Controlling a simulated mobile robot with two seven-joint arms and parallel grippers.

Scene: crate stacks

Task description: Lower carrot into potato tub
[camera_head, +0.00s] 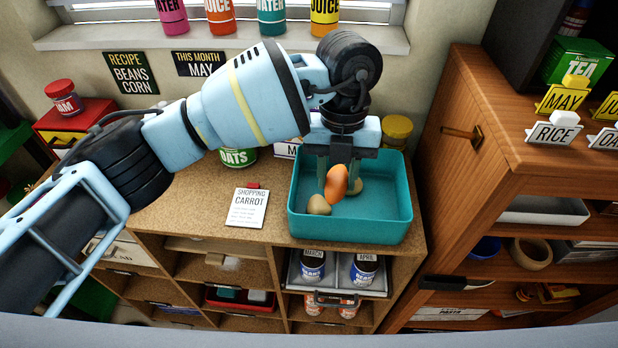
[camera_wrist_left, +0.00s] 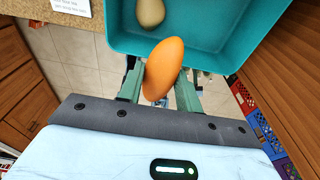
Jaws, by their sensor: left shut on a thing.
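The orange carrot (camera_head: 336,184) is held between the green fingers of my left gripper (camera_head: 338,172), over the teal tub (camera_head: 352,228). In the left wrist view the carrot (camera_wrist_left: 163,68) sits between the fingertips (camera_wrist_left: 160,84), with the tub (camera_wrist_left: 200,42) behind it. One potato (camera_wrist_left: 151,12) also shows in the left wrist view. I cannot tell whether the carrot touches the tub's floor. My right gripper is not in view.
The tub stands on a cork-topped shelf unit (camera_head: 195,205). A yellow-lidded jar (camera_head: 397,130) is behind the tub, and a wooden cabinet (camera_head: 460,140) rises close on the right.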

